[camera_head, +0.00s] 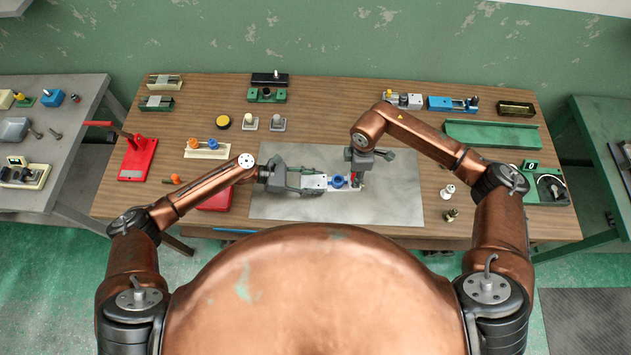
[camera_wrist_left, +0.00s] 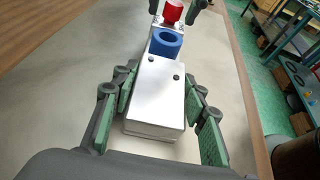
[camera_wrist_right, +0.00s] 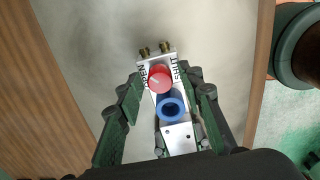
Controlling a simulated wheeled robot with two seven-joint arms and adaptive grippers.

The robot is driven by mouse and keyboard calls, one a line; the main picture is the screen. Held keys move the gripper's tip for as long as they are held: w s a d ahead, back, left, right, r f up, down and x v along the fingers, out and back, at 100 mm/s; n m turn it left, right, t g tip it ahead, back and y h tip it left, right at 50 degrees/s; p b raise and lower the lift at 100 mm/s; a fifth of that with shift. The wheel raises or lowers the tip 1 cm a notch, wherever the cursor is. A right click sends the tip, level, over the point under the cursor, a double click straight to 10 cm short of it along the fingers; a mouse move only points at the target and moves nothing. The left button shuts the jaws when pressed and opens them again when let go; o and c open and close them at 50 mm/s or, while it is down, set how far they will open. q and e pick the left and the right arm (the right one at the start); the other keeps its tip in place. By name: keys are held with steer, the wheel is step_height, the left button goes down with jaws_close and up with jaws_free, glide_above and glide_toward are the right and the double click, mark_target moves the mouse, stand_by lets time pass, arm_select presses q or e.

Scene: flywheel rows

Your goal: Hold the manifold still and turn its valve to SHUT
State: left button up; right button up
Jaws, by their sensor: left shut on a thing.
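The manifold (camera_head: 316,181) is a silver block on the grey mat, with a blue ring (camera_wrist_right: 171,105), a red valve knob (camera_wrist_right: 159,79) and two small brass fittings (camera_wrist_right: 154,49) at its end. OPEN and SHUT are printed on either side of the knob. A pale mark on the knob appears to lie on the OPEN side. My left gripper (camera_wrist_left: 160,95) is shut on the plain end of the manifold, one pad on each side. My right gripper (camera_wrist_right: 163,88) is over the other end, open, its fingers apart on both sides of the knob and not touching it.
The grey mat (camera_head: 400,205) is clear around the manifold. Two small fittings (camera_head: 448,191) stand right of the mat. A red stand (camera_head: 137,160), a cream block with orange and blue knobs (camera_head: 207,149) and several fixtures line the wooden table's left and back. A green tray (camera_head: 490,134) lies at right.

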steer(key=n, duration=0.4)
steer(key=shift+n, duration=0.4)
steer(key=n, duration=0.5)
steer(key=shift+c, duration=0.5)
